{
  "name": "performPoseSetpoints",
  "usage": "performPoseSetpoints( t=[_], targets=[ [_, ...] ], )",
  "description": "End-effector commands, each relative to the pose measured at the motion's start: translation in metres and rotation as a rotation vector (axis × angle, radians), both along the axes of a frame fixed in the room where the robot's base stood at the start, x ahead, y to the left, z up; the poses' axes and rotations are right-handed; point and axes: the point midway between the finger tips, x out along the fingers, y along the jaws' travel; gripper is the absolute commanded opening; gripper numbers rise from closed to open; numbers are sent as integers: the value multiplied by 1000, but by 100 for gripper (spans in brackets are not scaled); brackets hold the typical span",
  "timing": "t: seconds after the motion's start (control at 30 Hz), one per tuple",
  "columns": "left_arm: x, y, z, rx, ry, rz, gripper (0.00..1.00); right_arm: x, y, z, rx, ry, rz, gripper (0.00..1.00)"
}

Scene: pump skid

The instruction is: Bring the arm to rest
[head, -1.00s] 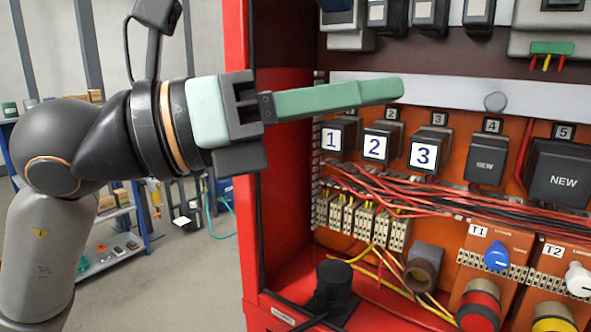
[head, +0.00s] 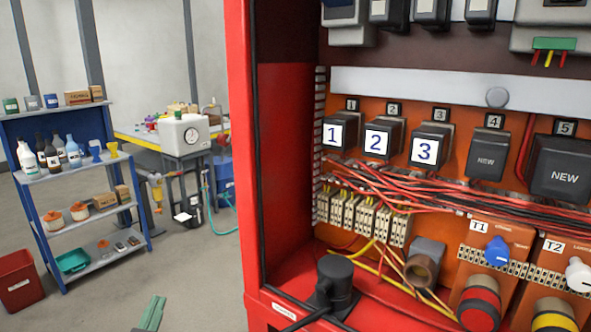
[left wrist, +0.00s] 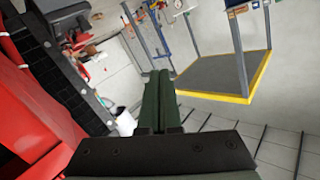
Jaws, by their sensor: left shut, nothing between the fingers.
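My left gripper (head: 152,313) shows only as green fingertips at the bottom edge of the head view, left of the red cabinet (head: 238,180). The rest of the left arm is out of that view. In the left wrist view the green fingers (left wrist: 158,100) lie together, shut, with nothing between them. They point out over the open room, apart from anything. My right gripper is in neither view.
The open cabinet holds numbered modules (head: 382,137), red wires and a blue knob (head: 498,252). A blue shelf (head: 60,222) with bottles stands at the left, beside a red bin (head: 18,280). A yellow-edged platform (left wrist: 225,75) shows in the wrist view.

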Motion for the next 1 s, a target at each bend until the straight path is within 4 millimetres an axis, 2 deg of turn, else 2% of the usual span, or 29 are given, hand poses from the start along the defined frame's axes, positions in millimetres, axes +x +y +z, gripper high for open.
performPoseSetpoints(
  t=[0.03,0.1,0.23,0.3,0.4,0.5,0.67,1.0],
  targets=[
    [-15,3,-39,-36,134,10,0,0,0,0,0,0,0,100],
    [-40,5,-86,-80,310,17,0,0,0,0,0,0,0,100],
    [-91,2,-153,-142,588,16,0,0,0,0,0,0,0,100],
    [-117,-1,-177,-167,706,11,0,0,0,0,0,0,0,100],
    [-152,-6,-203,-194,852,-1,0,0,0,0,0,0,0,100],
    [-185,-11,-222,-218,983,-15,0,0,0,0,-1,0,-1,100],
    [-239,-19,-244,-254,1177,-44,0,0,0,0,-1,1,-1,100],
    [-204,-35,-265,-280,1004,-111,0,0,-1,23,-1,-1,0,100]
  ],
)
